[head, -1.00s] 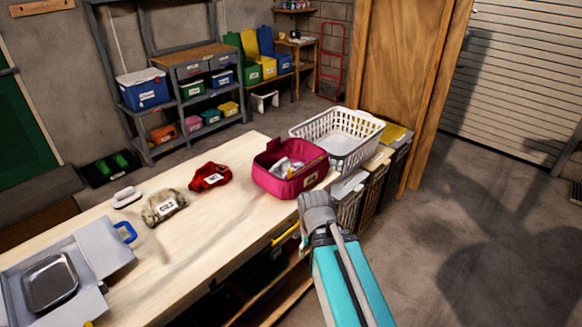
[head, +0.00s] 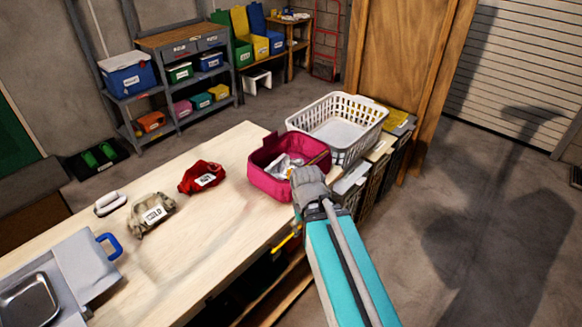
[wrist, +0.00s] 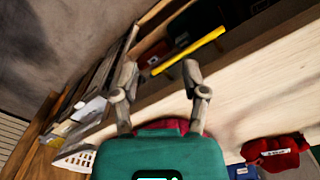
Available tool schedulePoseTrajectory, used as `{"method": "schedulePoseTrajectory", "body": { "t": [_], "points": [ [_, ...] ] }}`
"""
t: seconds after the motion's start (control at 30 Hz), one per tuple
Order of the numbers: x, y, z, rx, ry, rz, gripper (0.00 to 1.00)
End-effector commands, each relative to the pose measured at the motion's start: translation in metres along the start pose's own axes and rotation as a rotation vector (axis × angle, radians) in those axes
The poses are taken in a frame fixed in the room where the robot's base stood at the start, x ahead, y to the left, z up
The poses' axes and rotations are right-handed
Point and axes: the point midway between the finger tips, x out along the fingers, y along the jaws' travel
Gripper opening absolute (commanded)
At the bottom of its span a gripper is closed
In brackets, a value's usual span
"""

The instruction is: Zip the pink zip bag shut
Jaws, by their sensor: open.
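The pink zip bag (head: 272,184) stands upright on the wooden table near its far right corner. Its top is open, and grey-white contents (head: 287,166) show inside. My gripper (head: 306,176) is at the bag's right front side and covers part of that corner; I cannot tell whether it touches. In the wrist view my gripper (wrist: 160,80) is open with nothing between its fingers. A strip of the pink bag (wrist: 163,125) shows there behind the gripper body, which hides most of it. The zip pull cannot be made out.
A white laundry basket (head: 368,140) stands right behind the bag. A red pouch (head: 194,178) and a camouflage pouch (head: 139,217) lie left of the bag on the table (head: 216,227). A yellow bar (wrist: 190,50) shows by the table's edge. Floor at right is clear.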

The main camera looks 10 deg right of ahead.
Motion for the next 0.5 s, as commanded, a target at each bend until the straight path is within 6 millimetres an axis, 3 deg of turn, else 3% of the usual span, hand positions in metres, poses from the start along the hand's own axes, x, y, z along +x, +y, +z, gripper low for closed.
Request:
{"method": "schedulePoseTrajectory", "body": {
  "t": [0.33,0.5],
  "points": [
    [-0.002,0.0,-0.001,-0.003,0.0,0.0,0.57],
    [-0.014,0.0,-0.008,-0.024,0.0,0.0,0.57]
  ]
}}
